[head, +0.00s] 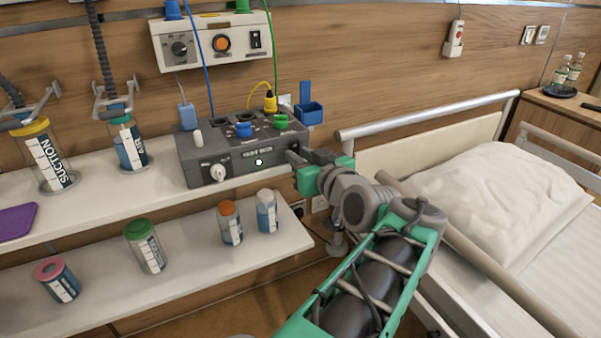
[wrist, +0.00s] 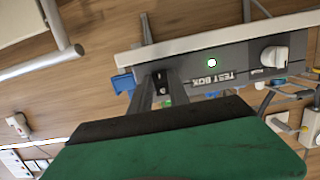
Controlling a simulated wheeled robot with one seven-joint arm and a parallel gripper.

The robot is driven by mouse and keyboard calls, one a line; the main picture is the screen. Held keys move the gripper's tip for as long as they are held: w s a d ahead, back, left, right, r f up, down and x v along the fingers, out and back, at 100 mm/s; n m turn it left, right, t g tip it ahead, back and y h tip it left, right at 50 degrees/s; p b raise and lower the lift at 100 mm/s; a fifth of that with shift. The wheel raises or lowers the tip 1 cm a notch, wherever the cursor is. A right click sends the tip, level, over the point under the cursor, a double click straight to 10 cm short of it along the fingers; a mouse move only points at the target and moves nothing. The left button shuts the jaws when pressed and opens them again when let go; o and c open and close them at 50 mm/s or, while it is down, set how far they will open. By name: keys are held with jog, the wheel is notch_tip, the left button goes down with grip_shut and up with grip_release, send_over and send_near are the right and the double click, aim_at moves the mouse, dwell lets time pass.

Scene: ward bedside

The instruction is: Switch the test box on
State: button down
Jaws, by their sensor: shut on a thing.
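The grey test box (head: 240,150) stands on the upper shelf against the wall. Its lettered front is upside down in the wrist view (wrist: 240,62). My gripper (head: 294,156) is at the right end of this front. In the wrist view its fingers (wrist: 161,82) stand either side of a small dark switch part on the front. The fingers are shut on it. The switch's position is mostly hidden.
A wall unit (head: 212,42) hangs above with cables running down. Suction jars (head: 50,160) stand at left; several lidded jars (head: 145,248) are on the lower shelf. A bed rail (head: 430,118) and bed with pillow (head: 500,190) are close at right.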

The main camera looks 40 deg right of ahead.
dwell(0.3)
jog(key=c, duration=1.2)
grip_release()
jog(key=shift+c, duration=0.2)
jog(key=p+v, duration=0.5)
jog(key=v, duration=0.2)
jog(key=shift+s+a, duration=0.2)
jog(key=shift+s, duration=0.2)
jog(key=shift+f, duration=0.1)
